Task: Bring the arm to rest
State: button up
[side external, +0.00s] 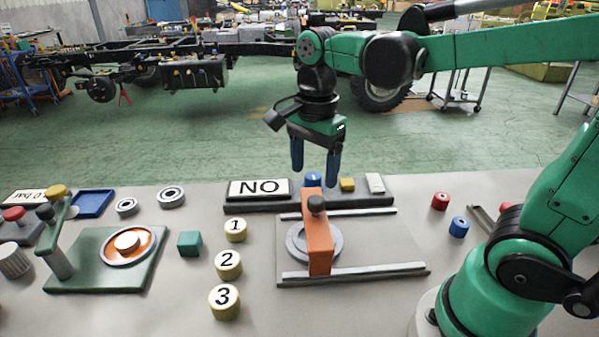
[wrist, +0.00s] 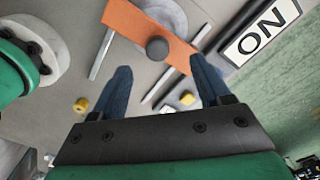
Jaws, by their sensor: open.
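Yellow numbered discs (side external: 228,264) line up left of the fixture. A green plate (side external: 100,275) with an orange disc and a teal cube (side external: 189,243) are farther left. Red (side external: 440,201) and blue (side external: 459,227) cylinders lie right.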

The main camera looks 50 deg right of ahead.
jog(key=n, duration=0.2)
jog(key=n+t, duration=0.2)
jog(key=n, duration=0.1)
jog(key=shift+s+a+f+n, duration=0.2)
jog(key=shift+s+f+n, duration=0.1)
jog(key=shift+s, duration=0.1)
jog(key=n, duration=0.1)
jog(key=n+t, duration=0.1)
jog(key=shift+s+a+f+n, duration=0.1)
jog(key=shift+s+n, duration=0.05)
jog(key=shift+n, duration=0.25)
jog(key=n+t, duration=0.1)
jog(key=n, duration=0.2)
jog(key=n+t, duration=0.1)
jog(key=n, duration=0.1)
jog(key=shift+s+a+f+n+t, duration=0.15)
jog(key=shift+f+n+t, duration=0.15)
jog(key=n, duration=0.2)
jog(key=n+t, duration=0.1)
jog(key=n, duration=0.1)
jog(key=shift+a+f+t, duration=0.1)
jog(key=shift+f+t, duration=0.05)
jog(key=shift+t, duration=0.15)
